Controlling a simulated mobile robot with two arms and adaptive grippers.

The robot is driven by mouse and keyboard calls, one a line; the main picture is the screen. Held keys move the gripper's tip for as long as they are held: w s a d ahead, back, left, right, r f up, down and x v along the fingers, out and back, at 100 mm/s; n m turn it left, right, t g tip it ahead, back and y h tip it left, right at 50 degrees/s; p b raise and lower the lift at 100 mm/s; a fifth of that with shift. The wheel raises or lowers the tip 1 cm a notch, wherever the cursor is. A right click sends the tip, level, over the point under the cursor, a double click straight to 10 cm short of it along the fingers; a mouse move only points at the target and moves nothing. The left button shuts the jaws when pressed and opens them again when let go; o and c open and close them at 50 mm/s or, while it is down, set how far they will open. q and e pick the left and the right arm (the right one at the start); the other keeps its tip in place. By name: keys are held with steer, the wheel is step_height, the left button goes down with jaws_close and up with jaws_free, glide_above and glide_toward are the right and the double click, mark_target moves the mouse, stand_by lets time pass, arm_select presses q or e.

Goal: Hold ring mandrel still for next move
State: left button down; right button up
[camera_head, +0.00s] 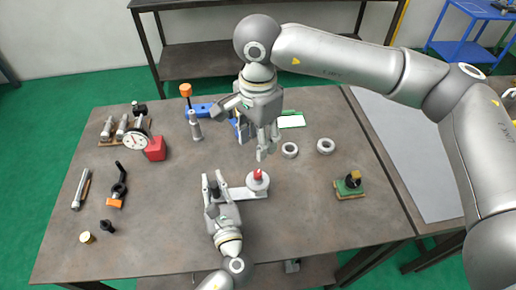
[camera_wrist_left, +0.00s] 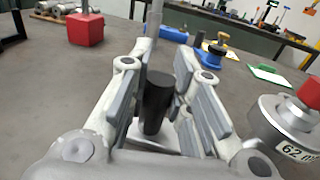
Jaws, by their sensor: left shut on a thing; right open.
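The ring mandrel is a pale base plate (camera_head: 238,194) with a black upright post (camera_wrist_left: 157,102) at its left end and a round silver piece (camera_head: 257,184) at its right end. The silver piece has a red top (camera_wrist_left: 312,91) and a label reading "62 mm" in the left wrist view. My left gripper (camera_head: 212,180) is shut on the black post, which stands upright between its fingers; their exact contact is partly hidden.
Two grey rings (camera_head: 289,150) (camera_head: 326,146) lie behind and right of the mandrel. A green block with a black part (camera_head: 349,186) stands at right. A red block with a dial gauge (camera_head: 154,149) and a grey upright cylinder (camera_head: 195,126) are at back left. The front right tabletop is clear.

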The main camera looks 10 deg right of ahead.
arm_select(q)
steer(key=shift+f, duration=0.15)
steer(key=c, duration=1.2)
jaws_free()
steer(key=shift+c, duration=0.2)
